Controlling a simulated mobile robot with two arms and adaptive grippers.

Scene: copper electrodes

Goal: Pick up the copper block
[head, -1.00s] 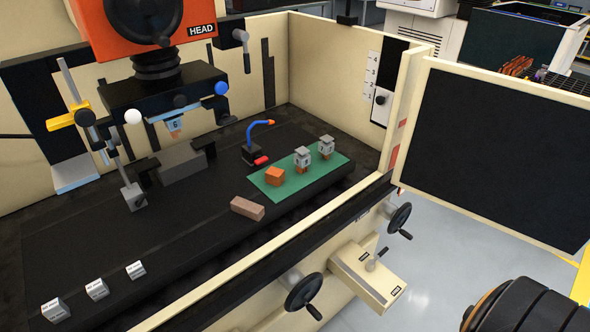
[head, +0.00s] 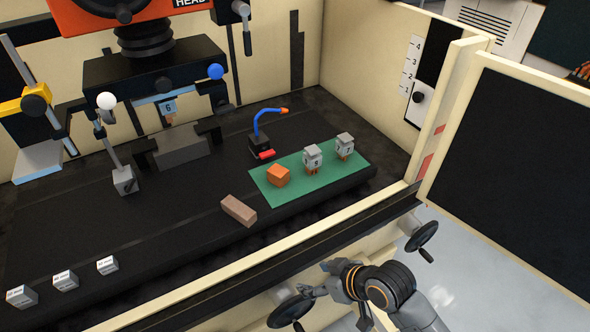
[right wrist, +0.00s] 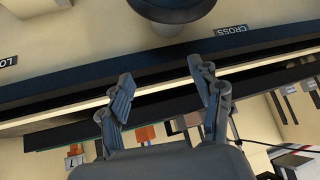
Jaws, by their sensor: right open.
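The copper block, an orange cube (head: 278,175), sits on the left part of a green mat (head: 300,189) on the machine's black table. Two grey numbered holders with copper-coloured lower ends, one marked 8 (head: 313,158) and one marked 7 (head: 344,146), stand to its right on the mat. My right gripper (head: 316,279) is open and empty, in front of the machine's front rail and well short of the cube. In the right wrist view its two fingers (right wrist: 160,80) are spread apart. An orange patch (right wrist: 145,133) shows beyond them, partly hidden. My left gripper is not in view.
A brown block (head: 239,210) lies left of the mat. A blue hose with an orange tip (head: 265,122) stands behind the cube. The cream front rail (head: 270,270) and handwheels (head: 290,310) lie near my right gripper. Small white blocks (head: 65,280) sit at front left.

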